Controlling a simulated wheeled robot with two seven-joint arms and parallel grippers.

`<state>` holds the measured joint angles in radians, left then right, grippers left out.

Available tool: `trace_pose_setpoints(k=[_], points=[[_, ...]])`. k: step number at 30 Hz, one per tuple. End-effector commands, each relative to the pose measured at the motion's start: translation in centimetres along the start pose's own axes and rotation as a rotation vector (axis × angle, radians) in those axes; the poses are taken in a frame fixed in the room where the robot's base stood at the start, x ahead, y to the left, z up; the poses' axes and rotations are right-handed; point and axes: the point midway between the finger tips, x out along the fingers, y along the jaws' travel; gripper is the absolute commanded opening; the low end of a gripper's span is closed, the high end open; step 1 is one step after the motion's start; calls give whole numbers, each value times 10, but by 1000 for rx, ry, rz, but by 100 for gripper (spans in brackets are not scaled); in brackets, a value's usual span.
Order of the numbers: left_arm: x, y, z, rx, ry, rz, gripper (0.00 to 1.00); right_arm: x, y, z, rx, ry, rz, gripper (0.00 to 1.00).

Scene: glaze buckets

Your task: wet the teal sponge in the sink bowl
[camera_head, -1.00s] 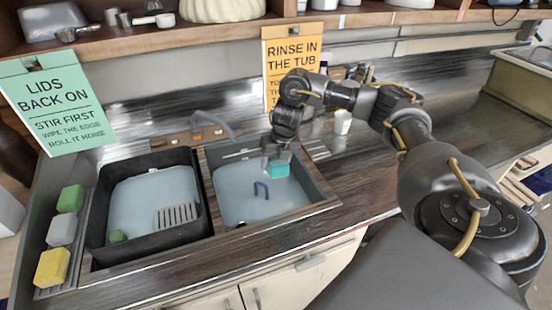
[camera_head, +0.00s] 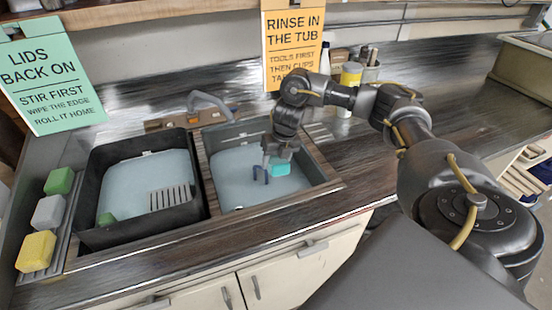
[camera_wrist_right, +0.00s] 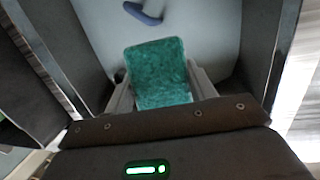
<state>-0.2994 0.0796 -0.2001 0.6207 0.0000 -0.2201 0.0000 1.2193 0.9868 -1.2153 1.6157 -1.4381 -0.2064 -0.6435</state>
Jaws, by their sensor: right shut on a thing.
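The teal sponge (camera_head: 280,169) is held between the fingers of my right gripper (camera_head: 278,156), inside the right-hand sink bowl (camera_head: 330,184). In the right wrist view the sponge (camera_wrist_right: 158,72) sits between the two finger pads of the shut gripper (camera_wrist_right: 162,92), with the pale bowl floor or water beyond it. I cannot tell whether the sponge touches the water. My left gripper is not in view.
A black tub (camera_head: 92,190) with pale liquid, a grey grille and a green piece stands left of the bowl. Green, grey and yellow sponges (camera_head: 36,251) lie on a rack at far left. A faucet (camera_head: 208,102) rises behind. Bottles and a tool cup (camera_head: 368,68) stand behind my right arm.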

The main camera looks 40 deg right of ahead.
Motion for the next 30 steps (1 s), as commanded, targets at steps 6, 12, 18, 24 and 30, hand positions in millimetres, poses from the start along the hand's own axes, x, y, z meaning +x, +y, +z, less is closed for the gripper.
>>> trace_pose_setpoints(k=[6,12,18,24,30], points=[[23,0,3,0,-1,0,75,32,-5,-4,1,0,0,37],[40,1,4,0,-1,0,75,58,-8,-8,0,0,0,37],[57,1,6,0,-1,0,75,83,-12,-11,1,0,0,37],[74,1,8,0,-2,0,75,108,-16,-14,0,0,-1,37],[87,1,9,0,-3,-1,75,127,-19,-16,0,-1,1,37]])
